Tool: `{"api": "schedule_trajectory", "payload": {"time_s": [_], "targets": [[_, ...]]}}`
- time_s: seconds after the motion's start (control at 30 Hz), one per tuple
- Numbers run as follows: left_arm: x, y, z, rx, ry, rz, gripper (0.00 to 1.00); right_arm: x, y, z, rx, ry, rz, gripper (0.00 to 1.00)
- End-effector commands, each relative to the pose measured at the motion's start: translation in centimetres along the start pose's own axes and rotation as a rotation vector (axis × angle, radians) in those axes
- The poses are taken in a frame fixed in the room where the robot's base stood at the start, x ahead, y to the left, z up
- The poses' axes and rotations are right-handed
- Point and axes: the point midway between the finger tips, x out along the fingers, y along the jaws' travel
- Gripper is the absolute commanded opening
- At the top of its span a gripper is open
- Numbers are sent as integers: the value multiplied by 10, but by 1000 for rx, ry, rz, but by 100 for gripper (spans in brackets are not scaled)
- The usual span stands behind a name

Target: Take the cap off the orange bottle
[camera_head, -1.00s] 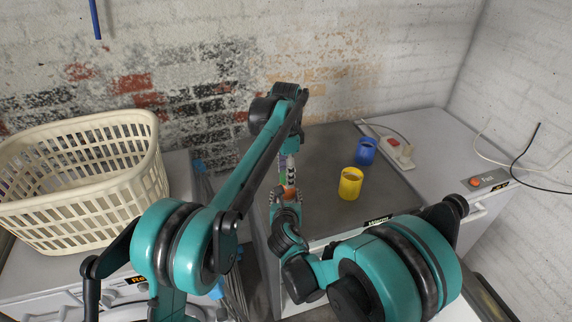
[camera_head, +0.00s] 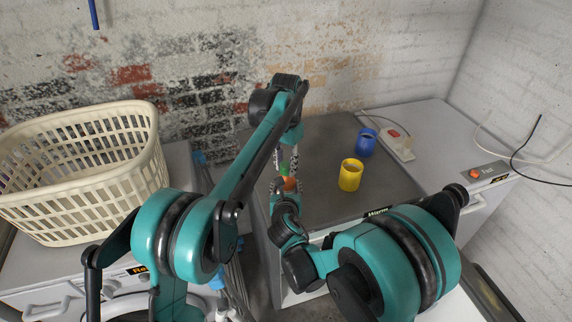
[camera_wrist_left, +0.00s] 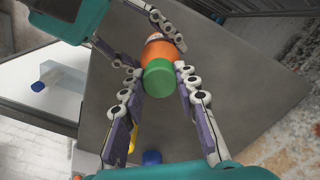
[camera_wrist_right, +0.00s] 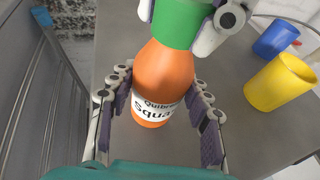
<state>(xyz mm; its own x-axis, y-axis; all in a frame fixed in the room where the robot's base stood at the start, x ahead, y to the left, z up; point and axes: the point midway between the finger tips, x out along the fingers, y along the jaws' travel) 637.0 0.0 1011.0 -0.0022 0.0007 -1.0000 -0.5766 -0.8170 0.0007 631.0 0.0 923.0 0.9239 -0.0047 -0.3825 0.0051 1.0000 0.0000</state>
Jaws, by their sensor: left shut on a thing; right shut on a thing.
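The orange bottle (camera_wrist_right: 158,78) stands upright, with a white label with black lettering on its side. Its green cap (camera_wrist_right: 178,20) sits on its top, with no gap visible between them. My right gripper (camera_wrist_right: 160,98) is shut around the bottle's body. My left gripper (camera_wrist_left: 158,76) comes from above and is shut on the cap, a finger on either side. In the head view the cap (camera_head: 284,170) and the bottle (camera_head: 290,184) show small between the two grippers, partly hidden by the fingers.
A yellow mug (camera_head: 350,176) and a blue mug (camera_head: 366,142) stand right of the bottle on the grey top (camera_head: 325,150). A cream laundry basket (camera_head: 80,215) stands at the left.

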Motion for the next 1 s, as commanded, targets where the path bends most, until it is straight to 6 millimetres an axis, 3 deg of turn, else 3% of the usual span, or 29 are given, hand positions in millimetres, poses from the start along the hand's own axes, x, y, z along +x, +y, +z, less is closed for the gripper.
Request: {"api": "schedule_trajectory", "payload": {"time_s": [0.1,0.23,1.0], "targets": [[0,0,0,-221,1,0,0,0,0,0,0,0,0,0],[0,0,0,-366,1,0,0,0,0,0,0,0,0,0],[-4,0,0,-357,1,0,0,0,0,0,0,0,0,0]]}}
